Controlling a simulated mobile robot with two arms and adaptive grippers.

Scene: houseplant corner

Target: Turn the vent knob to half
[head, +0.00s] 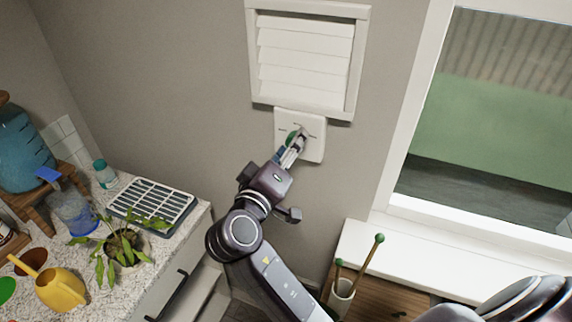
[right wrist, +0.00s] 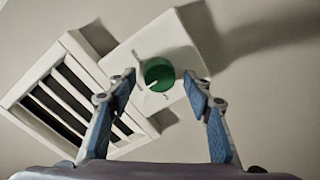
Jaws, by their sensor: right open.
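The green vent knob (head: 291,136) sits on a white wall plate (head: 314,149) just below the white louvred vent (head: 304,58). In the right wrist view the knob (right wrist: 158,72) is round, with a white pointer line toward its lower left and small marks around it on the plate. My right gripper (head: 298,143) is in front of the plate and partly covers the knob in the head view. Its blue-padded fingers (right wrist: 160,80) are open, one to each side of the knob, with visible gaps. Dark gaps show between the vent slats (right wrist: 70,95) from below. My left gripper is out of view.
A window (head: 490,110) and white sill (head: 450,250) are on the right. A pot with green-tipped sticks (head: 343,291) stands below. The counter at left holds a drip tray (head: 152,203), a plant (head: 122,247), a yellow watering can (head: 60,288) and bottles.

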